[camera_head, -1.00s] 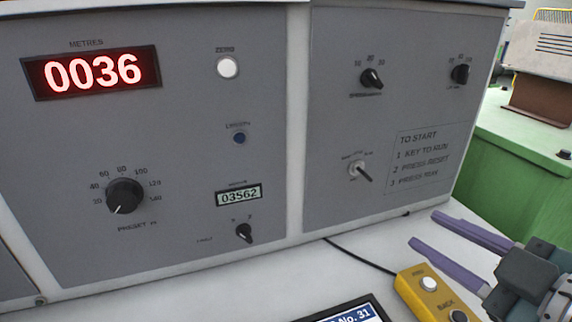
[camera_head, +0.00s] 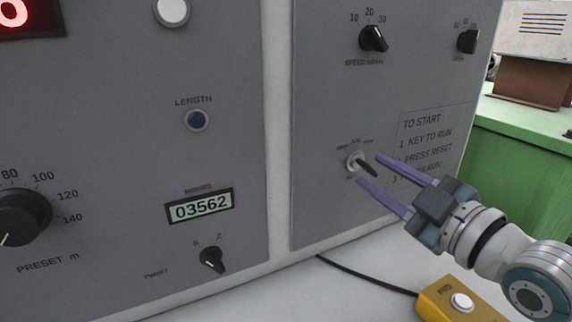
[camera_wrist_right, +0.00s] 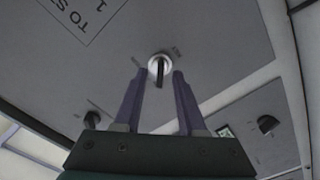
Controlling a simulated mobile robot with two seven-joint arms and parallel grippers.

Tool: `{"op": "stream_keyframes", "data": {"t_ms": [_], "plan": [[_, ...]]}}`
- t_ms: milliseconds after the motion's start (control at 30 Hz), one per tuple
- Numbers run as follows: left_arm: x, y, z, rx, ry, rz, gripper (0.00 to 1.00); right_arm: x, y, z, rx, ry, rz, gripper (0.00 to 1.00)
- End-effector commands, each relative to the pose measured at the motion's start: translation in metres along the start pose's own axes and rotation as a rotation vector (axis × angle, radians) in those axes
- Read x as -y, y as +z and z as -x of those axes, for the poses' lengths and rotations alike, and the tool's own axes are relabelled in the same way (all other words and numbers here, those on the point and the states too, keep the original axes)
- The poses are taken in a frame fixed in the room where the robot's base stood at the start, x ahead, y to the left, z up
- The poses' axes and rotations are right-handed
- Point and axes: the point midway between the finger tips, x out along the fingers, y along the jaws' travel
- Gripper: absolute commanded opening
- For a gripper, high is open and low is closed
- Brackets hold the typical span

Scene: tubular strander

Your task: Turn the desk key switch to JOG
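The key switch (camera_head: 355,161) is on the right panel of the grey desk, a pale round collar with a dark key (camera_head: 367,168) pointing down to the right. Small position labels surround it, too blurred to read surely. My right gripper (camera_head: 368,169) is open, its two purple fingers pointing at the switch. In the right wrist view the switch (camera_wrist_right: 159,64) lies just beyond and between the fingertips (camera_wrist_right: 158,74), with the key standing between them; I cannot tell whether they touch it. My left gripper is not in view.
The start instruction label (camera_head: 425,145) is right of the switch, partly behind my fingers. A speed knob (camera_head: 373,39) sits above and a twist knob (camera_head: 212,260) lower left. A yellow pendant box (camera_head: 440,299) with a black cable (camera_head: 365,277) lies on the desk top below.

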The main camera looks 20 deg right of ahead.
Motion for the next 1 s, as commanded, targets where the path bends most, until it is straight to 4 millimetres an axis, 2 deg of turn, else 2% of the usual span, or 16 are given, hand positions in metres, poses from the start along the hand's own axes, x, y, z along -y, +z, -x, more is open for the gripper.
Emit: {"op": "stream_keyframes", "data": {"t_ms": [133,433,800,1000], "plan": [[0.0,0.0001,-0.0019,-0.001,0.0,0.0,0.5,0.0004,0.0001,-0.011,0.0,0.0,0.0,0.4],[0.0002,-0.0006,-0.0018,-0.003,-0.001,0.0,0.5,0.0002,-0.0003,-0.0133,0.0,-0.001,0.0,0.4],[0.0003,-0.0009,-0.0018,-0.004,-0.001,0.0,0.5,0.0003,-0.0002,-0.013,0.0,-0.001,0.0,0.0],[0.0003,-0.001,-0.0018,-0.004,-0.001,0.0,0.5,0.0003,-0.0002,-0.0129,0.0,-0.001,0.0,0.0]]}}
